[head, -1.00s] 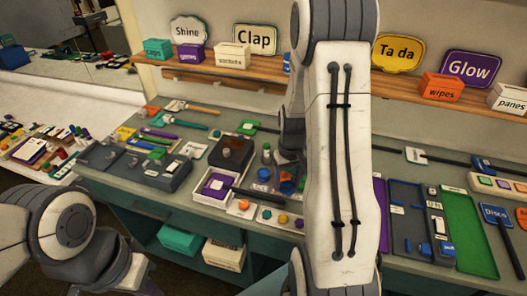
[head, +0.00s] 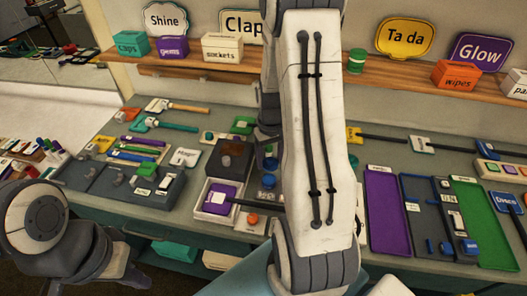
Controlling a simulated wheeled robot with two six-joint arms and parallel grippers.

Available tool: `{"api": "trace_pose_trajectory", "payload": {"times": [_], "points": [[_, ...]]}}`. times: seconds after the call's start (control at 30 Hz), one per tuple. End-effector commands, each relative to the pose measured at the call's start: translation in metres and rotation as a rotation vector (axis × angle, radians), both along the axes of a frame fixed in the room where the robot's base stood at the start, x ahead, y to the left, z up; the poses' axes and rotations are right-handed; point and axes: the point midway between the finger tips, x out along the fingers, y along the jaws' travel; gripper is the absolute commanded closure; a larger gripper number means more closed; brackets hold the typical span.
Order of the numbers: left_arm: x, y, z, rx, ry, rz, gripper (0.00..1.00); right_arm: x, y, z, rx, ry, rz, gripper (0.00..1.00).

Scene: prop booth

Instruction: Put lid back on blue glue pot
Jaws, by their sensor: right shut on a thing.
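A small blue pot (head: 269,181) stands on the bench just left of my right forearm; I cannot make out its top clearly. My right gripper (head: 268,148) points down above it, partly hidden behind my own arm. It is shut on a small blue piece (head: 270,163), which looks like the lid, slightly above and behind the pot. Whether lid and pot touch cannot be told. My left gripper (head: 132,277) is low at the bottom left, away from the bench objects, and its fingers are not clear.
An orange knob (head: 252,219) is in front. Purple (head: 383,212) and green (head: 483,222) trays lie right. My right arm hides the bench's middle.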

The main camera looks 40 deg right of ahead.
Motion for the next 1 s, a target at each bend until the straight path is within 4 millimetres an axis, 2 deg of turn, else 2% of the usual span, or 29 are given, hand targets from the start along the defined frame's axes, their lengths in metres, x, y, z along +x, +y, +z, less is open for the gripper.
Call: {"api": "trace_pose_trajectory", "payload": {"times": [0.27,0.53,0.8,1.0], "points": [[0.0,0.0,-0.017,0.0,0.0,-0.001,1.0,0.001,0.002,-0.018,0.0,0.001,0.003,0.84],[0.0,0.0,-0.042,0.0,0.0,-0.002,1.0,0.0,0.001,-0.045,0.0,0.001,0.001,0.84],[0.0,0.0,-0.053,0.0,0.0,-0.002,1.0,0.0,0.0,-0.062,0.0,0.0,-0.001,0.84],[0.0,0.0,-0.053,0.0,0.0,-0.002,1.0,0.0,0.0,-0.063,0.0,0.0,-0.001,0.84]]}}
